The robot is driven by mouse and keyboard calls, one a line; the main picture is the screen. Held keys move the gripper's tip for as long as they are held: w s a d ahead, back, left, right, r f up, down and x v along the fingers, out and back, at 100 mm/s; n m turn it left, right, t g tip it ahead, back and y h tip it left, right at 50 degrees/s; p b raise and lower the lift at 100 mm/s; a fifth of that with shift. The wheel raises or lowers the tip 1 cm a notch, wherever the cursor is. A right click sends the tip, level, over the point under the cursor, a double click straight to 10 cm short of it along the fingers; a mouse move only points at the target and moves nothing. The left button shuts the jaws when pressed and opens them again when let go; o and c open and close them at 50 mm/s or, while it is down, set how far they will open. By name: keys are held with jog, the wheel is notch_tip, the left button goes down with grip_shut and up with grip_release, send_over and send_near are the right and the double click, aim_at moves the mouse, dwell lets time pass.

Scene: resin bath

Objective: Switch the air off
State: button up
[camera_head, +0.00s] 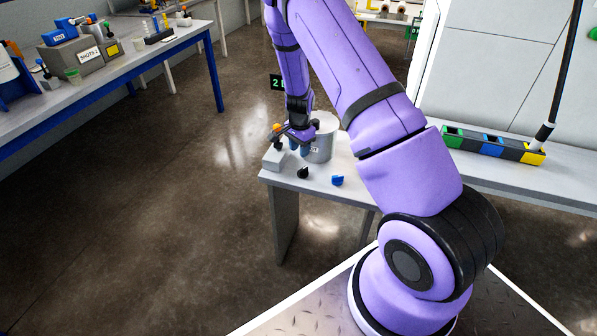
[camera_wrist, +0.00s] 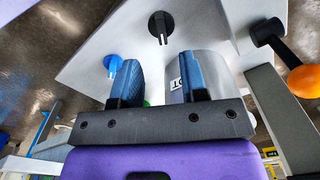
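A black knob (camera_head: 303,172) and a blue knob (camera_head: 337,181) sit on the grey bench top. In the wrist view the black knob (camera_wrist: 161,24) is ahead of the fingertips, and the blue knob (camera_wrist: 113,63) is just left of the left finger. A lever with an orange ball (camera_wrist: 303,81) on a black arm is at the right; the ball also shows in the head view (camera_head: 276,127). No label tells which control is the air. My gripper (camera_wrist: 158,75) is open and empty, its blue fingers apart. In the head view my gripper (camera_head: 297,143) is beside a grey cylinder.
The grey cylinder (camera_head: 324,140) with a small label stands on the bench, beside a small grey box (camera_head: 274,158). A tray with green, blue and yellow sections (camera_head: 490,146) lies on the right counter. A blue-legged table (camera_head: 150,60) is at the left; open floor lies between.

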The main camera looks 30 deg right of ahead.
aim_at(300, 171)
notch_tip(300, 171, down, 11)
jog(key=shift+d+f, duration=0.1)
dwell(0.5)
grip_shut()
